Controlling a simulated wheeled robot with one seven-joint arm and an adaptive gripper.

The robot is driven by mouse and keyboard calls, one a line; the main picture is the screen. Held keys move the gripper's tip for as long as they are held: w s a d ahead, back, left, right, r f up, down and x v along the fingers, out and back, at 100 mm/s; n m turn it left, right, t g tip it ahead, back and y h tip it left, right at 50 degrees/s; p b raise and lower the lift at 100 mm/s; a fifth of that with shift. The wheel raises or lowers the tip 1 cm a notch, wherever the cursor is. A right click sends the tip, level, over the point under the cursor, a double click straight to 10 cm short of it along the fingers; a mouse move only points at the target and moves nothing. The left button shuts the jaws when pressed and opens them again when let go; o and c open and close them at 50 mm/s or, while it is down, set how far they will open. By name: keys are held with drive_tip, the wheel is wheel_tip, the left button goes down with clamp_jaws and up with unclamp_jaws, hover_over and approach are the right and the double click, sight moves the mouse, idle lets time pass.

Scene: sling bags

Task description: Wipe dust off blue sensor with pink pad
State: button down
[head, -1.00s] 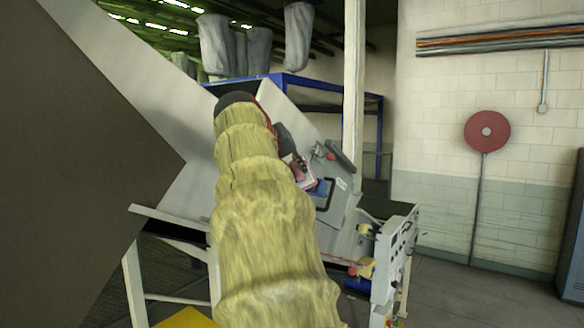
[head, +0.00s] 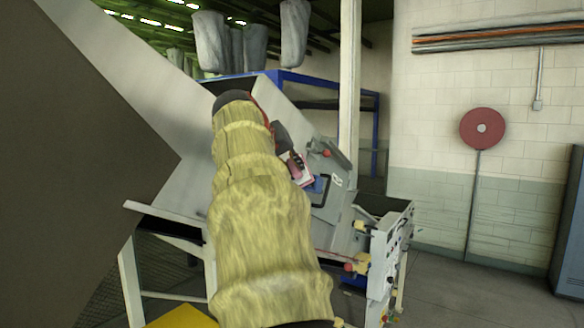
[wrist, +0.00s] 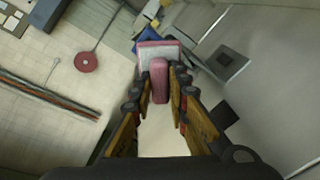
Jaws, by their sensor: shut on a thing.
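My gripper (wrist: 160,78) is shut on a pink pad, with dark-jointed yellow fingers on both sides of its handle. The pink pad (wrist: 159,68) has a rounded pink handle and a wider, paler base beyond the fingertips. In the head view the pad (head: 297,168) shows beside my gripper, in front of the grey machine panel. A small blue piece (head: 318,184), apparently the blue sensor, sits just right of and below the pad. Touching or apart cannot be told. Dust is too small to make out. A bit of blue (wrist: 135,46) shows left of the pad base in the wrist view.
A grey machine (head: 332,200) with sloping panels stands around my arm. A large metal sheet (head: 130,90) slants at the left. A white post (head: 350,90) rises behind. A red disc (head: 482,128) is on the right wall. Open floor (head: 480,285) lies at the right.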

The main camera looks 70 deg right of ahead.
sight(304, 178)
drive_tip(key=shift+x, duration=1)
drive_tip(key=shift+s+a+f+b, duration=0.4)
drive_tip(key=shift+s+f+b, duration=0.25)
drive_tip(key=shift+s+b, duration=0.3)
drive_tip(key=shift+s+a+f, duration=0.1)
drive_tip(key=shift+s+a, duration=0.1)
drive_tip(key=shift+s, duration=0.05)
drive_tip(key=shift+s+a+f+b, duration=0.2)
drive_tip(key=shift+s+f+b, duration=0.2)
drive_tip(key=shift+s+b, duration=0.2)
drive_tip(key=shift+s+a+f+b, duration=0.2)
drive_tip(key=shift+s+f+b, duration=0.2)
drive_tip(key=shift+b, duration=0.3)
drive_tip(key=shift+w+d+r+p, duration=0.35)
drive_tip(key=shift+w+r+p, duration=0.2)
drive_tip(key=shift+w+p, duration=0.15)
drive_tip(key=shift+w+d+r+p, duration=0.3)
drive_tip(key=shift+w+r+p, duration=0.25)
drive_tip(key=shift+w, duration=0.25)
drive_tip(key=shift+w+d+r+p, duration=0.35)
drive_tip(key=shift+w+r+p, duration=0.15)
drive_tip(key=shift+w+p, duration=0.25)
drive_tip(key=shift+v, duration=3.05)
